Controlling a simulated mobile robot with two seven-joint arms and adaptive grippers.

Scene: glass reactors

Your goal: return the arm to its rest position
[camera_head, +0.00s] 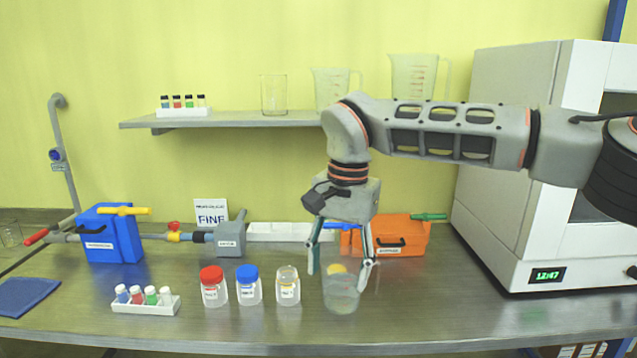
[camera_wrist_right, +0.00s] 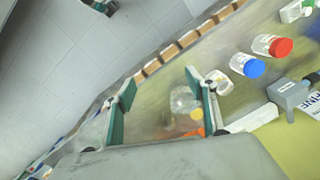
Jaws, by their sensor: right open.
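My right arm reaches in from the right across the head view. Its gripper (camera_head: 340,272) points down over the bench, its two fingers spread apart. A clear glass vessel (camera_head: 342,294) stands on the bench just below and between the fingertips. A small yellow piece (camera_head: 337,268) shows at its top edge; I cannot tell whether it is in or behind the vessel. In the right wrist view, the open fingers (camera_wrist_right: 160,105) show with the clear vessel (camera_wrist_right: 184,101) between them, nearer one finger. Whether a finger touches it is unclear. My left gripper is not in view.
Jars with red (camera_head: 212,286), blue (camera_head: 248,285) and clear or pale tops (camera_head: 288,285) stand left of the gripper. An orange box (camera_head: 405,238) is behind it. A white machine (camera_head: 510,170) stands right, and a shelf (camera_head: 235,120) hangs above. The front right bench is clear.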

